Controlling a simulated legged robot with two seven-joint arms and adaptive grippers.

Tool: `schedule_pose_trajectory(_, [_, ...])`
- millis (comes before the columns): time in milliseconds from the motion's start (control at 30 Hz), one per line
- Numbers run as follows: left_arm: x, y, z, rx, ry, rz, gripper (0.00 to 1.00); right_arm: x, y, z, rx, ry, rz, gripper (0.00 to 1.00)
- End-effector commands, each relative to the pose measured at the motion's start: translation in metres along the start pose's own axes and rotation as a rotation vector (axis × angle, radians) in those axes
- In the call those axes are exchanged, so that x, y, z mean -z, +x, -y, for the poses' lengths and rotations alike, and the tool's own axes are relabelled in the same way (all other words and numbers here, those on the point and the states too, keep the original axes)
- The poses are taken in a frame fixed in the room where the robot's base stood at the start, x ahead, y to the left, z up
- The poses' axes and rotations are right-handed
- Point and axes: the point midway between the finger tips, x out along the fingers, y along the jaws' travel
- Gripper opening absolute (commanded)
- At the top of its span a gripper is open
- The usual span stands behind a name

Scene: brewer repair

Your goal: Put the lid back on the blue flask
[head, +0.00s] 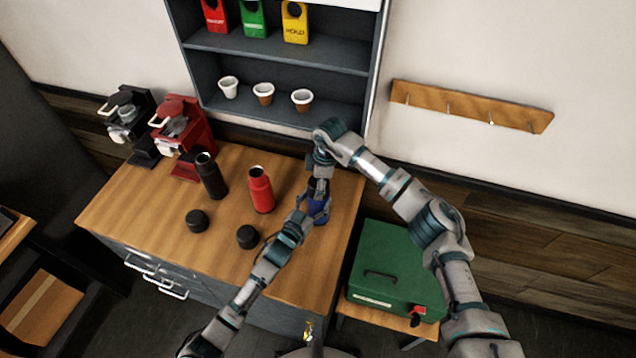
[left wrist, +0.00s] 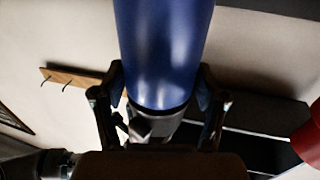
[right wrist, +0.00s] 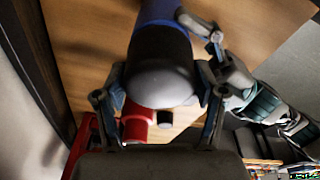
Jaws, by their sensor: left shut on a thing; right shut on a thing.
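The blue flask (head: 320,207) stands at the right part of the wooden counter, partly hidden by my grippers. My left gripper (head: 311,212) is shut on its body; in the left wrist view the blue flask (left wrist: 163,45) fills the space between the fingers. My right gripper (head: 319,184) comes from above and is shut on a black lid (right wrist: 160,78). In the right wrist view the lid lines up with the end of the blue flask (right wrist: 160,38) and appears to touch it. I cannot tell whether it is fully seated.
An open red flask (head: 261,190) and black flask (head: 211,177) stand to the left. Two black lids (head: 197,221) (head: 247,237) lie in front of them. Coffee brewers (head: 180,130) and a shelf (head: 262,47) with cups are behind. A green case (head: 395,270) sits lower right.

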Motion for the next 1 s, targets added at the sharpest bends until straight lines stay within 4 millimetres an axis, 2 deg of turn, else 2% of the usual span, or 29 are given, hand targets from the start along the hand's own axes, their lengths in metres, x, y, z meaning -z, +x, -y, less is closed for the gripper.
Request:
schedule_pose_trajectory(100, [-0.0004, -0.0006, 0.0048, 0.008, 0.0, 0.003, 0.0, -0.0041, 0.0009, -0.0005, -0.034, 0.238, 0.015, 0.31])
schedule_pose_trajectory(233, [-0.0005, -0.0005, 0.0051, 0.008, 0.0, 0.003, 0.0, -0.0034, 0.0012, -0.0004, -0.057, 0.415, 0.018, 0.31])
schedule_pose_trajectory(333, [-0.0005, -0.0004, 0.0053, 0.008, 0.0, 0.003, 0.0, -0.0029, 0.0011, -0.0003, -0.065, 0.471, 0.018, 0.31])
schedule_pose_trajectory(600, [-0.0006, -0.0002, 0.0057, 0.009, 0.0, 0.004, 0.0, -0.0018, 0.0011, 0.0004, -0.063, 0.475, 0.017, 0.31])
schedule_pose_trajectory(633, [-0.0006, -0.0002, 0.0058, 0.009, 0.0, 0.004, 0.0, -0.0016, 0.0012, 0.0005, -0.062, 0.475, 0.017, 0.78])
schedule_pose_trajectory(700, [-0.0006, -0.0001, 0.0054, 0.009, 0.001, 0.004, 0.0, -0.0013, 0.0011, 0.0005, -0.062, 0.474, 0.016, 0.95])
schedule_pose_trajectory(1000, [-0.0006, 0.0, 0.0022, 0.004, 0.0, 0.003, 0.0, 0.0006, 0.0005, 0.0002, -0.063, 0.471, 0.011, 0.95])
